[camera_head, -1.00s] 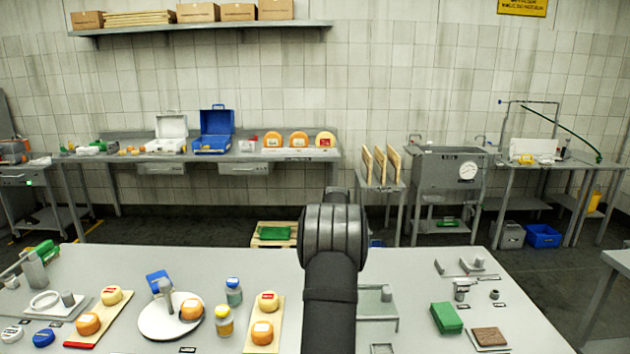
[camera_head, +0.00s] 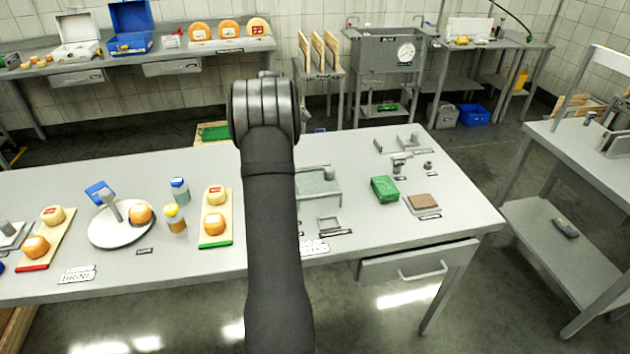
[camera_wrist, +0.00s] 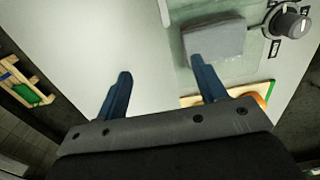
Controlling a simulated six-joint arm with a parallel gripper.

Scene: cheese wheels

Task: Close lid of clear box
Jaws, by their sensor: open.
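My gripper (camera_wrist: 160,67) shows in the wrist view as two dark blue fingers, spread apart with nothing between them. In the head view my arm hides it. A see-through greenish panel (camera_wrist: 240,72) lies to the right of the fingers, with a grey block (camera_wrist: 213,40) on it near the right fingertip. In the head view a see-through low stand or box (camera_head: 322,184) is beside my arm, partly hidden by it. I cannot tell whether this is the clear box, and no lid is clearly visible on it.
A plate (camera_head: 122,228), boards with cheese wheels (camera_head: 214,224) and jars (camera_head: 176,219) stand left of my arm. A green block (camera_head: 384,189) and a brown pad (camera_head: 424,202) lie to the right. A blue box (camera_head: 131,30) stands open on the back bench. A knob (camera_wrist: 290,22) is near the panel.

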